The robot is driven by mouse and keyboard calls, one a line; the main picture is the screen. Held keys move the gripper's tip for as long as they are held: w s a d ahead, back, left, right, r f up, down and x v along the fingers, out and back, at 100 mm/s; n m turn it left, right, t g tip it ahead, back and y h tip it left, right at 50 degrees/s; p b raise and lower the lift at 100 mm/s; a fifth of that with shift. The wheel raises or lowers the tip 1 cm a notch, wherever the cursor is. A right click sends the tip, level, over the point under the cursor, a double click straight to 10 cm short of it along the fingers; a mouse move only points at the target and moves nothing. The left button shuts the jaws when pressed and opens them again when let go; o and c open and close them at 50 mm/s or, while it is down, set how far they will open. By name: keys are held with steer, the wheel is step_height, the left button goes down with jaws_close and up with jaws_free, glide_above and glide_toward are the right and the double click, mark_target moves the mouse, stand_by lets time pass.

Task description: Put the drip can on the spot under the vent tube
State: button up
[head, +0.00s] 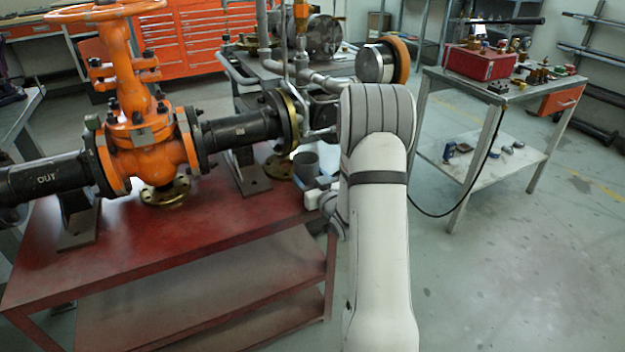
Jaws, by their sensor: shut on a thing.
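A dark grey open-topped can (306,165), which looks like the drip can, is at the right end of the red bench beside the pipe flange. My gripper (318,182) is small and partly hidden behind my white arm; it is shut on the can. I cannot tell whether the can touches the bench. A thin upright tube (283,45) rises behind the pipe near the brass flange; I cannot tell whether it is the vent tube. The marked spot cannot be made out.
The orange gate valve (145,140) and its black pipe (240,130) stand along the red bench (200,235). A brass flange (166,191) sits below the valve. A grey cart (490,92) with a red box stands right. Open floor lies between.

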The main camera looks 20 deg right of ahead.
steer(key=shift+r, duration=0.1)
steer(key=o, duration=1.1)
steer(key=shift+s, duration=0.1)
steer(key=s, duration=1.2)
steer(key=s+a+r+g, duration=0.2)
steer(key=s+a+g, duration=0.3)
steer(key=s, duration=0.2)
steer(key=s+a+r+g, duration=0.3)
steer(key=s+a+g, duration=0.3)
steer(key=s, duration=0.2)
steer(key=s+a+r+g, duration=0.2)
steer(key=s+a+g, duration=0.3)
steer(key=s+a, duration=0.1)
steer(key=shift+s+a+r+g+h+p, duration=0.1)
steer(key=shift+s+r+g+h+p, duration=0.1)
steer(key=shift+s, duration=0.2)
steer(key=shift+s+a+r+g+h+p, duration=0.1)
steer(key=shift+s+g+p, duration=0.1)
steer(key=shift+s, duration=0.2)
